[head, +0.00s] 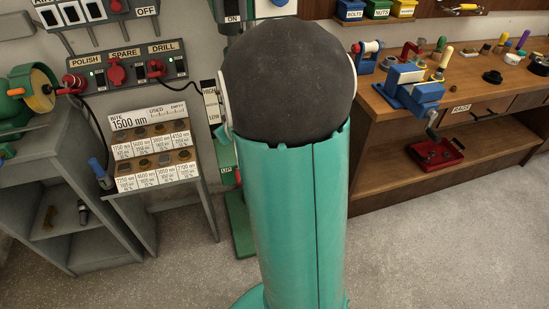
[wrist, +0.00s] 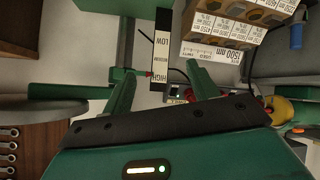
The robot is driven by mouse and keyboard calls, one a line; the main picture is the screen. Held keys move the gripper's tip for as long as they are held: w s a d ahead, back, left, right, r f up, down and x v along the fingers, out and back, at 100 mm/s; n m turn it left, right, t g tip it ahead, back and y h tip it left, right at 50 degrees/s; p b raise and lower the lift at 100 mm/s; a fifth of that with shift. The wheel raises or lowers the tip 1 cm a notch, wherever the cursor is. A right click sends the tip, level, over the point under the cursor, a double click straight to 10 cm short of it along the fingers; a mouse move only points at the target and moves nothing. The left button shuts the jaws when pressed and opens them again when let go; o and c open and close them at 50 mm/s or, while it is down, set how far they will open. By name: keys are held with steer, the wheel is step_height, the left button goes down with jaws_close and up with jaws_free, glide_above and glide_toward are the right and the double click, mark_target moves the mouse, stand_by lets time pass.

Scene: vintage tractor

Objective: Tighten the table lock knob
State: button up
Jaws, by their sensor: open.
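My gripper (wrist: 160,76) shows in the wrist view with its two green fingers spread apart and nothing between them. The white HIGH/LOW label strip (wrist: 161,60) appears behind the gap between the fingers. A green machine, seemingly a drill press, stands behind my arm in the head view; its green base (head: 239,222) shows on the floor. A green bar (wrist: 70,91) runs to the left of the fingers in the wrist view. I cannot make out the table lock knob in either view. My teal arm hides most of the machine in the head view.
A stand of labelled bits (head: 155,160) and a grey bench (head: 75,225) are at left, under a POLISH/SPARE/DRILL switch panel (head: 127,72). A wooden workbench (head: 400,135) with a blue vise (head: 410,90) is at right. Grey floor lies clear at lower right.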

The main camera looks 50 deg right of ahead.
steer(key=s+d+f+t+h, duration=0.1)
steer(key=s+d+f+t, duration=0.25)
steer(key=d+f, duration=1.25)
steer(key=s+f+m+t+h, duration=0.2)
steer(key=s+f+m+h, duration=0.2)
steer(key=s+f, duration=1.3)
steer(key=x, duration=1.3)
steer(key=shift+w+a, duration=0.2)
steer(key=shift+w, duration=0.2)
steer(key=shift+c, duration=0.5)
steer(key=c, duration=0.9)
